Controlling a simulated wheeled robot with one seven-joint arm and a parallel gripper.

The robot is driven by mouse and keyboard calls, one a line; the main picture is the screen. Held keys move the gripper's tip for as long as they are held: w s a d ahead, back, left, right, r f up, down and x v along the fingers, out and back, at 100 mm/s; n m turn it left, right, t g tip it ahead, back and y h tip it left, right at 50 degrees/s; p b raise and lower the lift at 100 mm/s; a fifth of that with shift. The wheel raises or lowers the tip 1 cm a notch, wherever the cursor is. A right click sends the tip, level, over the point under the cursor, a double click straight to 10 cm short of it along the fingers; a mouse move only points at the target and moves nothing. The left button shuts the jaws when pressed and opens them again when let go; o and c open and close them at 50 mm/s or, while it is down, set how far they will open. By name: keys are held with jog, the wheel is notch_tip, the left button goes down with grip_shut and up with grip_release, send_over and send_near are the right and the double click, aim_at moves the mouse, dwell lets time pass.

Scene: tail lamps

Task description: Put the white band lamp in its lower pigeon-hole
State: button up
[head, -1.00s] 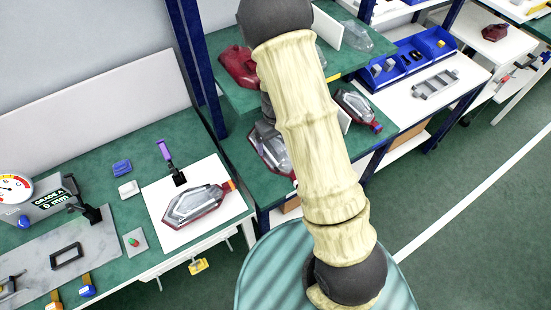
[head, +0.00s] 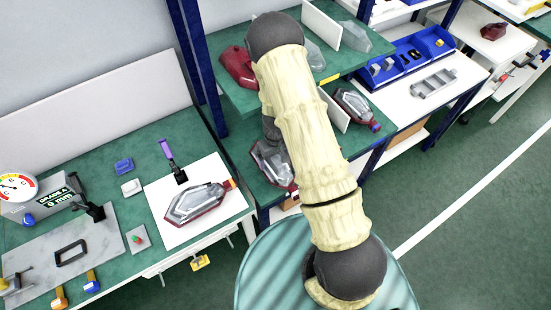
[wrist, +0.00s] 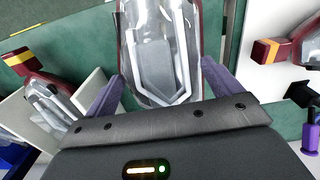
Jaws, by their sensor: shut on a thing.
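A lamp with a clear lens and dark red body (head: 272,165) is held at the lower green shelf level, partly behind my arm. In the wrist view the held lamp (wrist: 158,50) lies between the purple fingers of my gripper (wrist: 160,82), which is shut on it. Its band end is out of the wrist view and I cannot make out a white band. The lower shelf (head: 268,194) shows beneath and beside the lamp. I cannot tell whether the lamp touches it. My gripper is mostly hidden by my arm in the head view.
A white divider (head: 336,110) stands right of the held lamp, with a blue-banded lamp (head: 357,107) beyond it. An upper shelf (head: 238,100) holds other lamps above. An orange-banded lamp (head: 197,203) lies on a white mat (head: 165,235) at left. A blue post (head: 205,80) stands behind.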

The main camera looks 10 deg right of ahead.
jog(key=shift+w+d+f, duration=0.1)
jog(key=shift+f, duration=1)
jog(key=shift+f, duration=0.1)
jog(key=o, duration=0.9)
notch_tip(320, 180, up, 12)
jog(key=b, duration=0.2)
jog(key=shift+b, duration=0.3)
